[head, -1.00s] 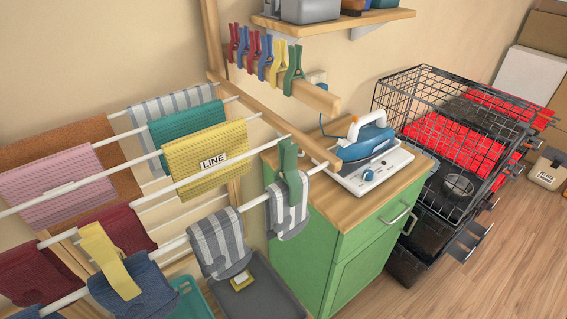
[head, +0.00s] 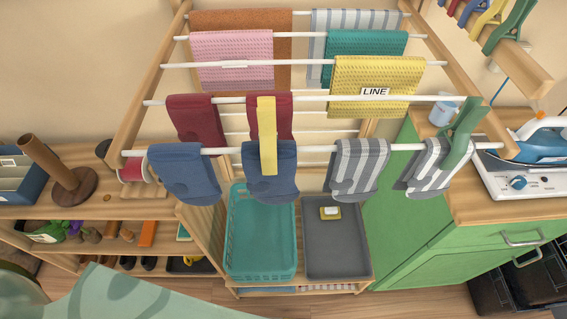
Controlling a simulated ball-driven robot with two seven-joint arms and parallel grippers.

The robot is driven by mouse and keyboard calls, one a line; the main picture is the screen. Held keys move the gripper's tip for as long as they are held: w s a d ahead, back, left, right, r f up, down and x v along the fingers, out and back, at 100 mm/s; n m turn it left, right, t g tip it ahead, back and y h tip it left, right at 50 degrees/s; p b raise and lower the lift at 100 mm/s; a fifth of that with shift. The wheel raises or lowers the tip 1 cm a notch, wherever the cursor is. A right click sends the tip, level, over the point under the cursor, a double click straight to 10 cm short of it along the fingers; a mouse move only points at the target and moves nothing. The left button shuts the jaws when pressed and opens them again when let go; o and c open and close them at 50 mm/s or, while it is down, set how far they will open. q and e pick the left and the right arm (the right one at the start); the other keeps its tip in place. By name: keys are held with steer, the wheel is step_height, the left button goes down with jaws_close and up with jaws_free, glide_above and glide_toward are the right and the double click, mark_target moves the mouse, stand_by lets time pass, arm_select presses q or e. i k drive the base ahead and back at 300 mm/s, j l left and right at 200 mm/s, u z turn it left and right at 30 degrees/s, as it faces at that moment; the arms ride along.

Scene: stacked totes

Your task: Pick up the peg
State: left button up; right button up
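Several pegs are in view. A green peg (head: 463,134) is clipped on the front rod of the drying rack over a grey-and-white striped cloth (head: 424,168). A yellow peg (head: 267,137) hangs at the front rod over a blue cloth (head: 270,182). More pegs sit on a wooden rail (head: 527,62) at the upper right, including a green one (head: 509,27) and a yellow one (head: 487,18). Which peg is meant cannot be told. Neither of my grippers is in view.
The rack's white rods carry several cloths, one yellow with a LINE label (head: 374,92). Below are a teal basket (head: 234,235) and a grey tray (head: 336,265). A green cabinet (head: 440,240) with an iron (head: 540,142) stands right; a shelf (head: 110,210) stands left.

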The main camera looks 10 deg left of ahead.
mark_target(458, 133)
steer(key=u, duration=1.2)
steer(key=k+l, duration=0.15)
steer(key=l, duration=0.15)
steer(key=k+l+z, duration=0.1)
steer(key=k+l, duration=0.25)
steer(key=l, duration=0.25)
steer(key=z, duration=0.05)
